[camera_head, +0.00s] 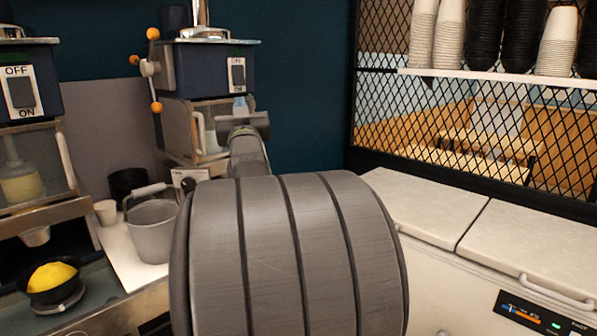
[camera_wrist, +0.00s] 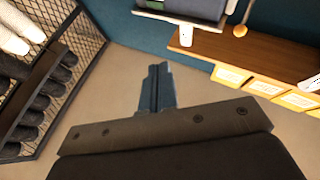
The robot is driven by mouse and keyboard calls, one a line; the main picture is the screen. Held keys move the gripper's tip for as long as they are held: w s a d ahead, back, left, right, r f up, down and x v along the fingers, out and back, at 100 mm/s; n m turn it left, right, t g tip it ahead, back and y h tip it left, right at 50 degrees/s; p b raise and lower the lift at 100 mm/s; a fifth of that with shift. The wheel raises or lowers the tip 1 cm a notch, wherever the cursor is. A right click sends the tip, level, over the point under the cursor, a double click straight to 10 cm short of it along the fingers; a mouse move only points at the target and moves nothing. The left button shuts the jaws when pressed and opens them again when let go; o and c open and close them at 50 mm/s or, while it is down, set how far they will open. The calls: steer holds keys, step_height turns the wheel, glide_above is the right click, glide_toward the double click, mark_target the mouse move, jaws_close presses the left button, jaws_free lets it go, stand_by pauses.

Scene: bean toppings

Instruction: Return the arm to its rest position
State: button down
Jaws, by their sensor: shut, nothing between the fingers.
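My gripper (camera_head: 240,103) is raised in front of the right-hand machine in the head view, beyond the large grey link of my arm that fills the lower middle. Its blue-grey fingers point up and are small there. In the wrist view my gripper (camera_wrist: 157,72) shows its two fingers pressed together, with nothing between them. It appears to touch nothing. My own arm hides much of the counter and the lower part of the right-hand machine.
A dark bowl with a yellow heap (camera_head: 52,277) stands under the left machine (camera_head: 30,80). A grey bucket (camera_head: 152,228) and a small white cup (camera_head: 106,212) stand right of it. A white-lidded chest (camera_head: 540,248) and a mesh screen (camera_head: 450,110) are at right.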

steer(key=d+m+g+h, duration=0.1)
steer(key=d+h, duration=0.5)
steer(key=d, duration=0.9)
steer(key=shift+s+d+m, duration=0.15)
steer(key=shift+s+m, duration=0.3)
steer(key=shift+m, duration=0.45)
